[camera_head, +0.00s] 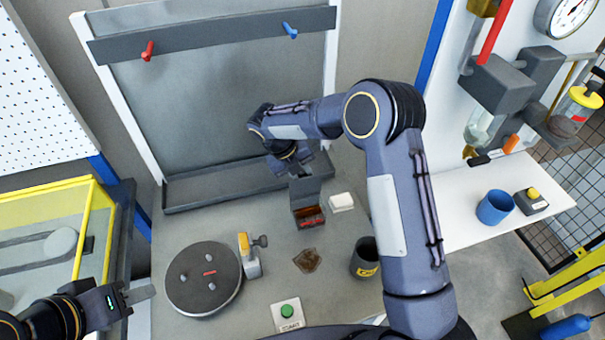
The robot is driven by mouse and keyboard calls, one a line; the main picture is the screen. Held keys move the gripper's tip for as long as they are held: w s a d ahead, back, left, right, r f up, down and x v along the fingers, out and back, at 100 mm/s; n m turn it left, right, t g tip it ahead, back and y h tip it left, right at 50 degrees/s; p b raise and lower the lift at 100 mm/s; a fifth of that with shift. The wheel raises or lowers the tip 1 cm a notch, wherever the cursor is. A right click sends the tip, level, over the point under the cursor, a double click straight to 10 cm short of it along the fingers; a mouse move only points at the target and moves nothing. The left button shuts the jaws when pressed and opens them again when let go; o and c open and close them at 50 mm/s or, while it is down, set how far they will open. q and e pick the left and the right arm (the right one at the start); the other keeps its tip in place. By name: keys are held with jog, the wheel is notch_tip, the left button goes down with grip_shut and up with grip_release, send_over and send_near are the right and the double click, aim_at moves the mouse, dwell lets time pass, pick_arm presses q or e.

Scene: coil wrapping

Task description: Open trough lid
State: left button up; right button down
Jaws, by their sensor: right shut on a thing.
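A small dark grey trough (308,218) with a reddish-brown inside stands on the grey bench. Its grey lid (307,187) stands raised at the back edge, so the inside shows. My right gripper (299,168) is at the top of the lid, shut on it; the fingertips are partly hidden by the wrist. My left gripper (139,294) is at the lower left, apart from the trough, left of the round turntable. I cannot tell whether its fingers are apart.
A dark round turntable (190,298), a yellow-topped clamp (248,256), a brown patch (307,260), a white block (341,202), a dark cup (364,258) and a green button (287,311) are on the bench. A rail with red and blue hooks (215,35) is behind.

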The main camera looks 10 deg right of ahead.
jog(key=c, duration=1.3)
grip_release()
jog(key=shift+w, duration=0.1)
jog(key=b+v, duration=0.1)
jog(key=v, duration=0.6)
jog(key=shift+a+r+b, duration=0.2)
jog(key=shift+r+b, duration=0.15)
jog(key=shift+r, duration=0.05)
jog(key=shift+f, duration=0.1)
